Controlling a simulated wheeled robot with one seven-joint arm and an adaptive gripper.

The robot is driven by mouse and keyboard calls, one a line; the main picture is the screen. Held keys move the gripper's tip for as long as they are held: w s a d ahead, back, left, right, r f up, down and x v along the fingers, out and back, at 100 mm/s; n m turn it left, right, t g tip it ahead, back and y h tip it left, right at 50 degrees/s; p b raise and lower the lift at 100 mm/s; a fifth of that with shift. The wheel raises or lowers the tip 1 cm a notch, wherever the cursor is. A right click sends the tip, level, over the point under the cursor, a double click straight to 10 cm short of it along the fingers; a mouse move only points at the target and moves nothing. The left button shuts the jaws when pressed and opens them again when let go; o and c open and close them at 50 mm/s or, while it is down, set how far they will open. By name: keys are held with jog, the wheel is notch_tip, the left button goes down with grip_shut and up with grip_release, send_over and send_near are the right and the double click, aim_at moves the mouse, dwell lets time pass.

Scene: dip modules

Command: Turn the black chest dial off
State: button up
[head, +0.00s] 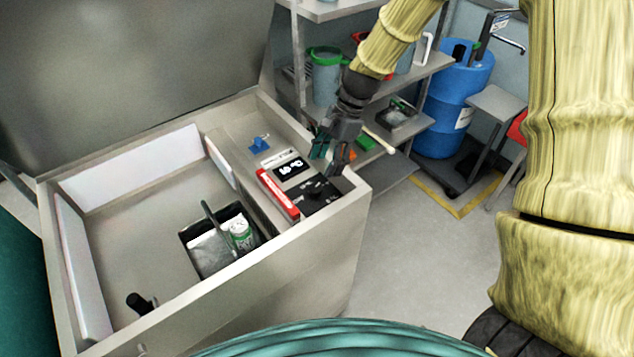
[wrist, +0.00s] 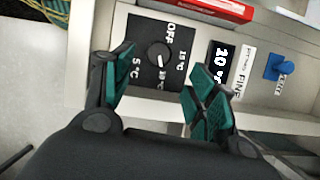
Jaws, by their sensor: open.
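The black chest dial (wrist: 160,55) sits on a black panel marked OFF, 5 °C, 10 °C and 15 °C in the wrist view. Its white pointer line is turned away from OFF, toward the lower side of the panel near 10 °C. In the head view the dial (head: 318,188) is partly hidden by my gripper. My gripper (head: 332,160) is open above the control end of the chest. In the wrist view my gripper's teal fingertips (wrist: 160,75) are spread on either side of the dial, apart from it, with nothing between them.
A display (wrist: 221,62) reading 10 and a blue valve (wrist: 281,67) are beside the dial panel. A red box (head: 278,194) lies along its edge. The open chest (head: 110,215) holds a black basket (head: 190,238) with a can. A shelf rack (head: 400,85) stands behind.

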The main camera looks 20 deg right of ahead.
aim_at(316, 187)
jog(key=shift+p+x, duration=0.95)
jog(key=shift+x, duration=3.15)
jog(key=shift+d+f, duration=0.1)
jog(key=c, duration=1)
